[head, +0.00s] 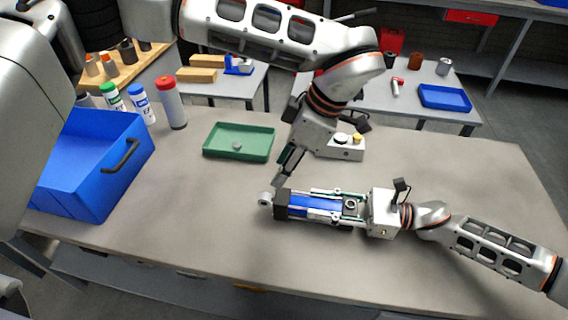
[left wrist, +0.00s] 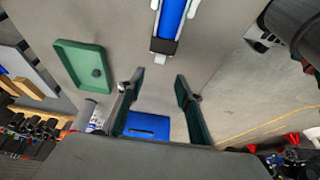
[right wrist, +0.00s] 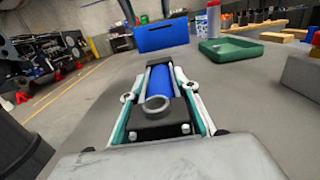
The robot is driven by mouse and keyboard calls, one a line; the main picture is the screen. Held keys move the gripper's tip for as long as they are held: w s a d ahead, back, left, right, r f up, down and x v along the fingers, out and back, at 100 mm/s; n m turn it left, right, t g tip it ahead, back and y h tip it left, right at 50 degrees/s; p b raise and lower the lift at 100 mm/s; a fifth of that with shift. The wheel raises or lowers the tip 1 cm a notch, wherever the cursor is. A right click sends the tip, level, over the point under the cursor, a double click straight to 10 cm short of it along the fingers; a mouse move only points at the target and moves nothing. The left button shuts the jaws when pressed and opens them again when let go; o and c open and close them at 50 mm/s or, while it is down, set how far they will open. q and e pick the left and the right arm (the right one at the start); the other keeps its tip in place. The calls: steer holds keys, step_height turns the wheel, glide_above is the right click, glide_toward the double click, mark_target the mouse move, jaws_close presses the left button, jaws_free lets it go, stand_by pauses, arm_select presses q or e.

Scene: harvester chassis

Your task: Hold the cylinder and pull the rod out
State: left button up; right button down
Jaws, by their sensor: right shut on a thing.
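The blue cylinder (head: 312,205) lies level over the bench, with a black block at each end; it also shows in the left wrist view (left wrist: 172,18) and in the right wrist view (right wrist: 160,80). My right gripper (head: 322,204) is shut on the cylinder's sides, its fingers along the barrel. A grey rod end (head: 264,199) sticks out a little at the cylinder's left end; most of the rod is hidden. My left gripper (head: 284,170) is open and empty, just above that end. Its spread fingers (left wrist: 160,77) are apart from the cylinder in its wrist view.
A green tray (head: 238,155) with a small round part stands behind the cylinder. A grey box with a yellow button (head: 345,149) is behind my left gripper. A blue bin (head: 90,165) and several bottles stand at the left. The bench front is clear.

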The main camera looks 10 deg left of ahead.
mark_target(264, 195)
arm_select(q)
steer(key=x, duration=1.2)
steer(key=shift+w, duration=0.1)
jaws_close()
steer(key=shift+a, duration=3.6)
stand_by(1.4)
jaws_free()
steer(key=shift+d+r, duration=0.1)
steer(key=shift+r, duration=0.05)
